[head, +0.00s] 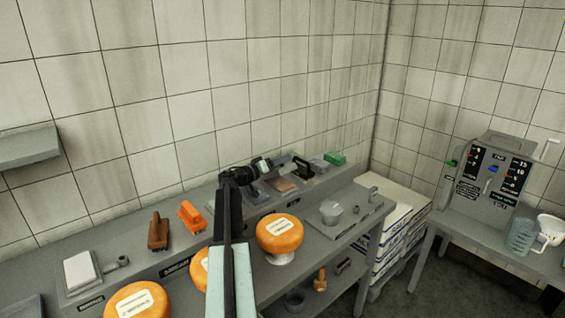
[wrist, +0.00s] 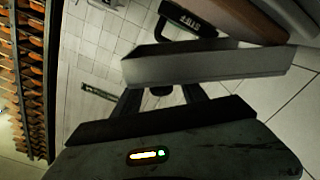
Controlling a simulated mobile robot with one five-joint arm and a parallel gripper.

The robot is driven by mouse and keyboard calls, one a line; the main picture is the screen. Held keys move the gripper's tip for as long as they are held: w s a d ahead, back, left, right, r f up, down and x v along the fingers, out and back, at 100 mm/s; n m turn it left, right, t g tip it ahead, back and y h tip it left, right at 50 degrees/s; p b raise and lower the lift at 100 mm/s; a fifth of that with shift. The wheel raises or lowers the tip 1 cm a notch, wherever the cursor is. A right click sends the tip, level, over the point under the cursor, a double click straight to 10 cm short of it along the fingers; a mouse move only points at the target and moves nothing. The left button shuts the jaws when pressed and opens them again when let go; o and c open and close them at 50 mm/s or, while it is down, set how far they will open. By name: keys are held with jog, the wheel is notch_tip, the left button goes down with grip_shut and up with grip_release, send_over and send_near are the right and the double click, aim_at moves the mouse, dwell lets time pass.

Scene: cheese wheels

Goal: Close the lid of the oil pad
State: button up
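The oil pad appears to be the small grey case with a brownish pad (head: 282,184) at the back of the bench, just right of my gripper (head: 258,168); its lid is hard to make out there. In the wrist view a tilted flat grey panel (wrist: 205,67), which looks like the lid, spans the space just beyond my gripper (wrist: 160,92). The two dark fingers are apart, with tiled surface visible between them. They lie close to the panel's edge; I cannot tell whether they touch it. Nothing is seen held.
Orange cheese wheels (head: 279,233) stand on the bench near my arm. Two brushes, one orange (head: 191,215) and one brown (head: 158,232), are left. A black-handled tool (head: 301,167) and a green block (head: 335,158) are right of the pad. The tiled wall is close behind.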

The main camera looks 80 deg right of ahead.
jog(key=v, duration=0.8)
jog(key=shift+d, duration=0.1)
jog(key=c, duration=0.3)
jog(key=shift+m+y, duration=0.4)
jog(key=r+p, duration=0.1)
jog(key=w+r+p, duration=0.1)
jog(key=r+p, duration=0.1)
jog(key=w+r+p, duration=0.1)
jog(key=p, duration=0.1)
jog(key=shift+w+r, duration=0.15)
jog(key=shift+w, duration=0.1)
grip_shut()
jog(key=w+a+r+m+y+p, duration=0.1)
jog(key=w+r+y+p, duration=0.1)
jog(key=w+r+p, duration=0.35)
jog(key=shift+m, duration=0.3)
jog(key=s+d+f+b, duration=0.1)
jog(key=s+d+f, duration=0.1)
jog(key=s, duration=0.1)
jog(key=s+d+f+b, duration=0.1)
jog(key=s+d+f, duration=0.1)
jog(key=s, duration=0.1)
jog(key=s+d+f+b, duration=0.2)
jog(key=s+f, duration=0.1)
jog(key=shift+s+a+f, duration=0.15)
jog(key=shift+s+f, duration=0.15)
